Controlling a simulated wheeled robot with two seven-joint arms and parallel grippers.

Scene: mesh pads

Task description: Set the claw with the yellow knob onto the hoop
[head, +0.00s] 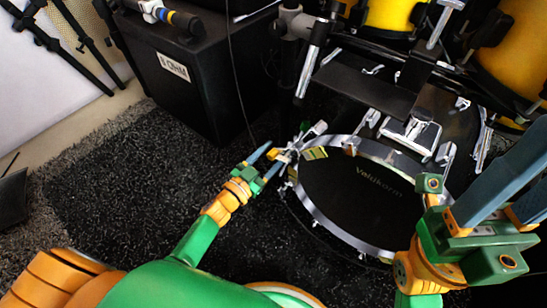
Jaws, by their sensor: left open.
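The hoop (312,208) is a silver ring around the black head of the bass drum lying on the rug. A small silver claw (312,132) with a yellow-orange knob (283,157) is at the hoop's upper left edge. Whether it is seated on the hoop or just beside it is too small to tell. My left gripper (271,161) is open, its blue fingers close to the knob on its left. My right gripper (530,180) is large at the right edge, over the drum's right side. Its two blue fingers stand apart, with their tips cut off by the frame.
A black plate and silver stand hardware (375,88) overhang the drum's far side. Yellow drums (392,14) stand behind. A black speaker box (185,75) stands at the upper left. The dark rug (130,180) left of the drum is clear.

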